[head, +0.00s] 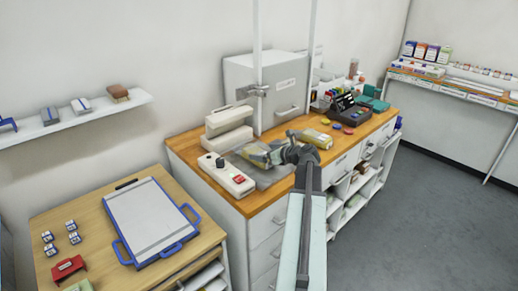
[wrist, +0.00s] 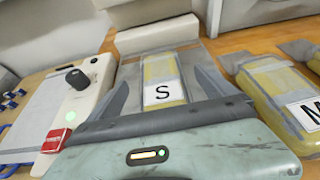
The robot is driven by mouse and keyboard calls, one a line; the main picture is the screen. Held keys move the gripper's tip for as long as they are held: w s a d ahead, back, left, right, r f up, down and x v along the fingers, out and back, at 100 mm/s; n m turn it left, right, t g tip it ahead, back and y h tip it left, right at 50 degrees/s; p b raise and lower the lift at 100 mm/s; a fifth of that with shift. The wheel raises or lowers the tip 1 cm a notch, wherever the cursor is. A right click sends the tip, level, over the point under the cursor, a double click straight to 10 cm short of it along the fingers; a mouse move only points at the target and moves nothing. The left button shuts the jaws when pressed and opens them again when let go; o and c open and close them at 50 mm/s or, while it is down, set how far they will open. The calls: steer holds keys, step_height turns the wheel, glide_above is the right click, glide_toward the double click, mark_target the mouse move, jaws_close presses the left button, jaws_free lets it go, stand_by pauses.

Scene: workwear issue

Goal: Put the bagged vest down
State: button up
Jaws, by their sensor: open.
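The bagged vest (wrist: 163,68), a clear bag with yellow inside and a white "S" label, lies flat on a grey mat (wrist: 214,68) in the wrist view. In the head view the bagged vest (head: 256,155) is on the wooden counter, partly hidden by my gripper (head: 283,150). In the wrist view my gripper (wrist: 168,92) is open, with one dark finger on each side of the bag. A gap shows between the bag and the fingers. The near end of the bag is hidden behind the gripper body.
Left of the mat stands a white device with a black knob (head: 226,175). A white block-shaped machine (head: 228,130) is behind it. Another bagged vest (wrist: 275,85), labelled "M", lies to the right. A black organiser (head: 347,109) and a grey cabinet (head: 268,88) stand farther back.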

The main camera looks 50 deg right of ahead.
steer(key=p+v, duration=0.1)
steer(key=v, duration=0.5)
steer(key=shift+w+r+p, duration=0.1)
steer(key=shift+p, duration=0.25)
steer(key=shift+s+r, duration=0.1)
steer(key=shift+s, duration=0.35)
